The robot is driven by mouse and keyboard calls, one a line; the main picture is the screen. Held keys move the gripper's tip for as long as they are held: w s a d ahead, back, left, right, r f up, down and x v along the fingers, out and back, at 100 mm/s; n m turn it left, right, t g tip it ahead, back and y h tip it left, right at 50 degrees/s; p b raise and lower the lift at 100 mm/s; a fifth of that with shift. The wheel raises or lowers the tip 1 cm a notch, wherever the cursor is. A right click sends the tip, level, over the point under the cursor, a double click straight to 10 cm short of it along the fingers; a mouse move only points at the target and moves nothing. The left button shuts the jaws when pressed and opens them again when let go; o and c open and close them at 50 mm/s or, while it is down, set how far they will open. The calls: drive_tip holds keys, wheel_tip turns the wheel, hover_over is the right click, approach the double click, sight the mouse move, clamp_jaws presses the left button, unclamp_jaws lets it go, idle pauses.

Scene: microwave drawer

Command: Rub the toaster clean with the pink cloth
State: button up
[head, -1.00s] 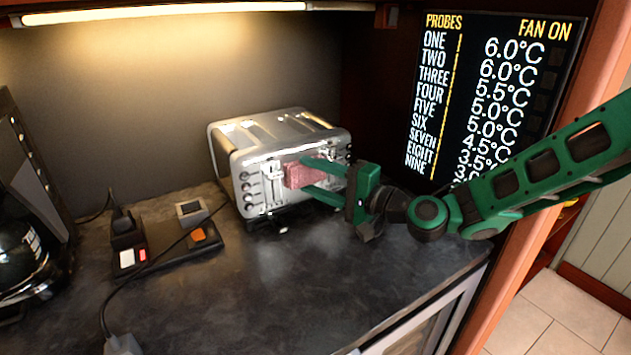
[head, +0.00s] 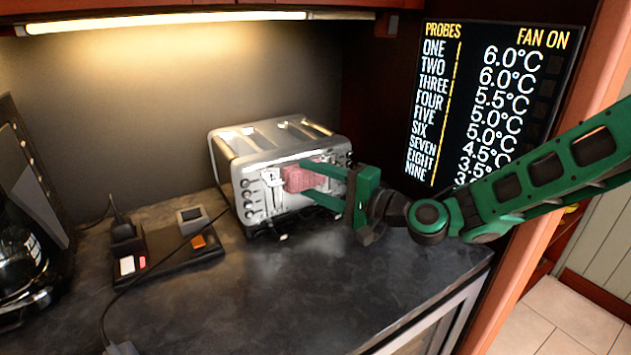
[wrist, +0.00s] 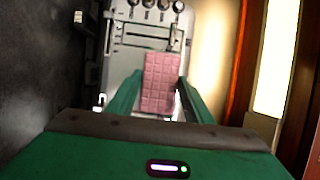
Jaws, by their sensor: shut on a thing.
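The silver toaster (head: 275,140) stands on the dark counter, its front with knobs and levers facing my arm. The pink cloth (head: 299,178) is a small folded pad with a grid pattern, held against or very close to the toaster's front panel. My gripper (head: 318,184) is shut on the cloth, its green fingers on either side of it. In the wrist view, the cloth (wrist: 160,82) lies between the fingers (wrist: 158,98), with the toaster front (wrist: 125,65) behind it and several knobs along the top. Whether the cloth presses on the metal cannot be told.
A black device with small buttons (head: 165,250) and a cable lies left of the toaster. A coffee maker (head: 25,255) stands at the far left. A display panel (head: 490,100) is on the right wall. The counter front (head: 300,290) is clear.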

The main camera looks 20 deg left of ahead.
drive_tip(key=shift+f, duration=0.65)
drive_tip(key=shift+f, duration=0.1)
drive_tip(key=shift+f, duration=0.7)
drive_tip(key=shift+f, duration=0.1)
drive_tip(key=shift+d+f, duration=0.1)
drive_tip(key=shift+f, duration=0.65)
drive_tip(key=shift+w+r, duration=0.1)
drive_tip(key=shift+r, duration=0.4)
drive_tip(key=shift+r, duration=0.45)
